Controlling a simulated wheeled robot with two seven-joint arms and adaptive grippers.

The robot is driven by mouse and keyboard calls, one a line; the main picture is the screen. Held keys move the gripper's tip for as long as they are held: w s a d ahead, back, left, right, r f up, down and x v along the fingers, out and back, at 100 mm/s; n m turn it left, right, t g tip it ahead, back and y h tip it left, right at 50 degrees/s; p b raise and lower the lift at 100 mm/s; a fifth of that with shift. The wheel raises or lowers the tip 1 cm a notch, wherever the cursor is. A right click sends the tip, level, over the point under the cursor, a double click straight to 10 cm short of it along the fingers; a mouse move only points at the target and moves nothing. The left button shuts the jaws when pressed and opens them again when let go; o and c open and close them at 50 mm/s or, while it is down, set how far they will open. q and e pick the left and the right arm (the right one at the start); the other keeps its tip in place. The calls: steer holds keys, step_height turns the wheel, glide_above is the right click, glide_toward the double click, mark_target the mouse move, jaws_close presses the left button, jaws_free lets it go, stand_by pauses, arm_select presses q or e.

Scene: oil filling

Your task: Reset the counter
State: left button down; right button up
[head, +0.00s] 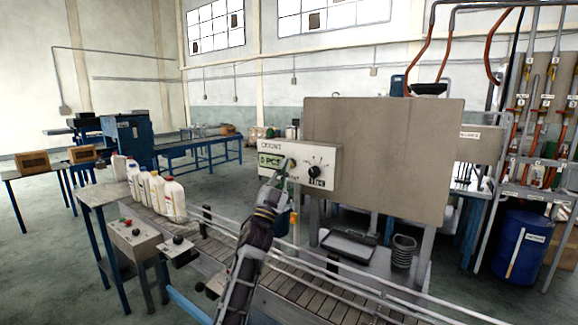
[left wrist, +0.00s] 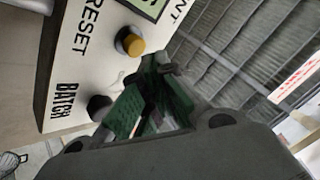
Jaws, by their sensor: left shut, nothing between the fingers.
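The counter box (head: 317,153) is a pale panel on the front of a large grey-beige housing. Its green display (head: 269,161) appears to read "0 PCS", and a black dial (head: 314,171) sits to the right. In the left wrist view a yellow-orange button (left wrist: 131,42) stands beside the word RESET, and a black knob (left wrist: 98,107) beside BATCH. My left gripper (head: 284,172) is shut and empty in front of the panel. In the left wrist view its green-padded fingers (left wrist: 163,78) are close to the yellow button, with a small gap visible. My right gripper is not in view.
A conveyor (head: 300,285) with side rails runs below the panel. Several white bottles (head: 172,198) stand at its left end. A control box (head: 135,240) with buttons is at the front left. A blue drum (head: 522,245) stands at the right.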

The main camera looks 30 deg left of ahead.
arm_select(q)
steer(key=shift+s, duration=0.1)
stand_by(0.3)
steer(key=s, duration=0.2)
steer(key=s+p, duration=0.1)
steer(key=s, duration=0.1)
steer(key=shift+s+a, duration=0.2)
steer(key=shift+s, duration=0.2)
